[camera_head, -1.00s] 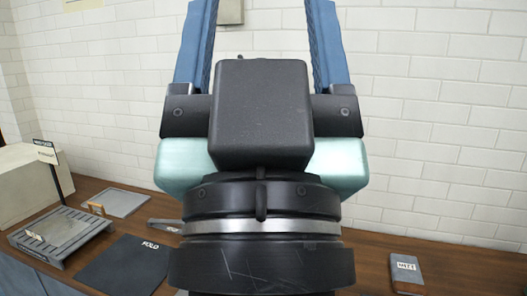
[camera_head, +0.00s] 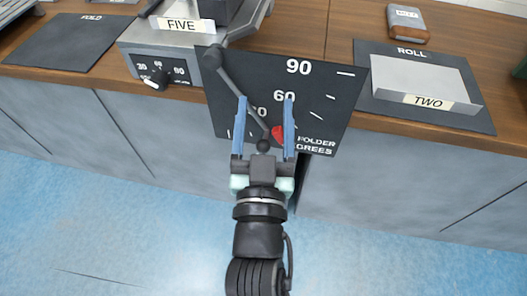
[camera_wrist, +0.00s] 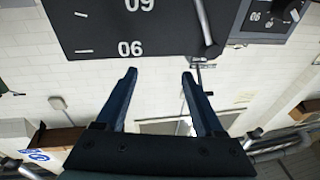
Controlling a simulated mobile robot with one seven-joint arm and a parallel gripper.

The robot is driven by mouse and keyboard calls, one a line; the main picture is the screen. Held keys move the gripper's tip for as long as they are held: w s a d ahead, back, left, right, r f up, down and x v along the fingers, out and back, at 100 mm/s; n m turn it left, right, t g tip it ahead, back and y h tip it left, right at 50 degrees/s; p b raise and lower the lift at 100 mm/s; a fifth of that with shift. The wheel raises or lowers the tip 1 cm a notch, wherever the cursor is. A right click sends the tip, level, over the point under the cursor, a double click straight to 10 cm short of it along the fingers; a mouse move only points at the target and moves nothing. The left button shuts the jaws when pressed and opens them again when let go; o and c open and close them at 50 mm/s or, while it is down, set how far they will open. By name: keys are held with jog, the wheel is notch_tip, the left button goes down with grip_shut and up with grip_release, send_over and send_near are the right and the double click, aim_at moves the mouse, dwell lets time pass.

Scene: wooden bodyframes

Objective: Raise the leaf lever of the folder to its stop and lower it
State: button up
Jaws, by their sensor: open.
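The folder (camera_head: 185,38) is a grey machine labelled FIVE on the bench in the head view. Its black degree plate (camera_head: 320,105), marked up to 90, hangs before the bench edge. In the wrist view my gripper (camera_wrist: 159,76) is open below the degree plate (camera_wrist: 110,28), with nothing visible between the fingertips.
A small dial with a knob (camera_head: 158,78) is on the folder's front. A black ROLL mat (camera_head: 480,118) holds a block labelled TWO (camera_head: 425,82). A FOLD mat (camera_head: 70,42) lies left. Floor in front is clear.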

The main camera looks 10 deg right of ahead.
jog(key=s+a+f+g+b, duration=0.1)
jog(key=s+f+b, duration=0.1)
jog(key=f, duration=0.6)
jog(key=s+f+g+b, duration=0.1)
jog(key=s+f+b, duration=0.15)
jog(key=f, duration=0.65)
jog(key=w, duration=0.4)
jog(key=w+d+b, duration=0.1)
jog(key=w, duration=0.8)
jog(key=shift+w+d+r+b, duration=0.1)
jog(key=shift+d+r+b, duration=0.05)
jog(key=shift+d+b, duration=0.25)
grip_shut()
